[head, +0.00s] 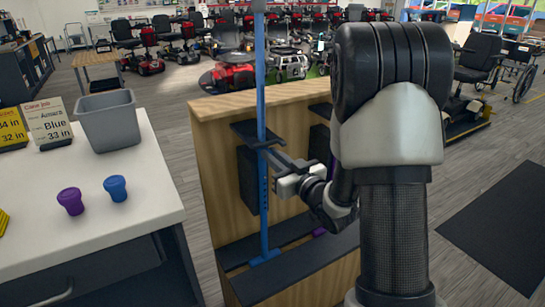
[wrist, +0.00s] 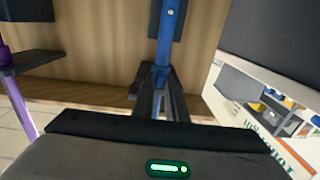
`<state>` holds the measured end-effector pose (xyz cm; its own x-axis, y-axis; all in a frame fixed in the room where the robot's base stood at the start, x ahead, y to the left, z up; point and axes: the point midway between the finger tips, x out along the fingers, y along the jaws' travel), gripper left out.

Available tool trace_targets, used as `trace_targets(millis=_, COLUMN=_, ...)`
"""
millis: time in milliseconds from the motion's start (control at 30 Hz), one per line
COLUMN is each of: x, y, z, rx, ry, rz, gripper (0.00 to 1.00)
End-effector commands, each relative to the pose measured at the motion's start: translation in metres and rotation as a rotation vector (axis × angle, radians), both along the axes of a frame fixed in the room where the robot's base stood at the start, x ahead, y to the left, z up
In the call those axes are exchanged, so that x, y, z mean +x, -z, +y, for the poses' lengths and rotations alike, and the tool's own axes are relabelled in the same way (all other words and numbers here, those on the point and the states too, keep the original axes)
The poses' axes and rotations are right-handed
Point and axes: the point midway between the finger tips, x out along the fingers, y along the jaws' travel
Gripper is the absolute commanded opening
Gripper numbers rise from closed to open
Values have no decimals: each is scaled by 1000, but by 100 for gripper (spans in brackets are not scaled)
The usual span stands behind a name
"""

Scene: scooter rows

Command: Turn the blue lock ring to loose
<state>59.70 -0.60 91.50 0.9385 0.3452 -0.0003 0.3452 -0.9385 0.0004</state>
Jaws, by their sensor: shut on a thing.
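A blue cane (head: 262,80) stands upright in a dark stand against a wooden panel. It also shows in the wrist view (wrist: 170,28). The blue lock ring (wrist: 160,76) is around the cane, largely hidden between the dark fingers. My gripper (head: 268,150) comes from the right and is shut on the ring, just below a dark bracket on the panel. In the wrist view my gripper (wrist: 160,92) reaches forward to the cane. Whether the ring is tight or loose cannot be told from these views.
A purple cane (wrist: 20,108) stands beside the blue one. A white counter (head: 120,190) at left holds a grey bin (head: 108,120), a purple cap (head: 71,201), a blue cap (head: 116,188) and job cards (head: 48,124). Scooters stand behind the panel. Open floor lies at right.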

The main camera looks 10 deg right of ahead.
Motion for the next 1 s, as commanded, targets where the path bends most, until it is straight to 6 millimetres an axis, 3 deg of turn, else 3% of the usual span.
trace_targets(millis=500, x=13, y=-1, z=-24, rx=-1, ry=-377, rz=0, gripper=0)
trace_targets(millis=1000, x=30, y=0, z=-34, rx=-1, ry=-749, rz=0, gripper=0)
